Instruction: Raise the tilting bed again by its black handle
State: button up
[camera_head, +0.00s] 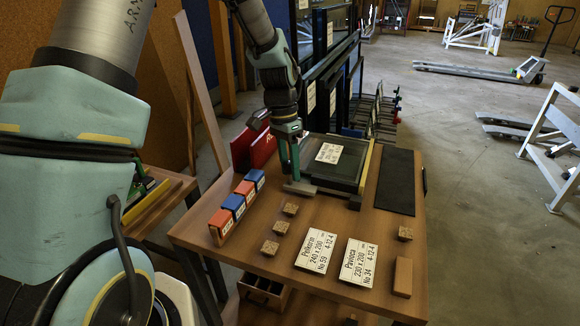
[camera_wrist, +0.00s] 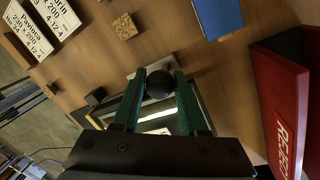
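The tilting bed (camera_head: 345,176) is a dark glazed frame that lies low and about flat on the wooden table, with a white label card (camera_head: 328,153) on it. My gripper (camera_head: 291,178) points down at the bed's near left corner. In the wrist view, the round black handle (camera_wrist: 160,84) sits between the two green fingertips, which appear to touch it on both sides. The handle is hidden behind the fingers in the head view. Part of the bed's frame shows beneath my gripper in the wrist view.
A red box (camera_wrist: 284,110) stands close beside my gripper. Blue and orange blocks (camera_head: 238,203) line the table's left edge. Several small wooden blocks (camera_head: 270,247), two printed cards (camera_head: 322,250) and a black mat (camera_head: 395,181) lie on the table (camera_head: 225,263).

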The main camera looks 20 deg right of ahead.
grip_shut()
dwell(0.9)
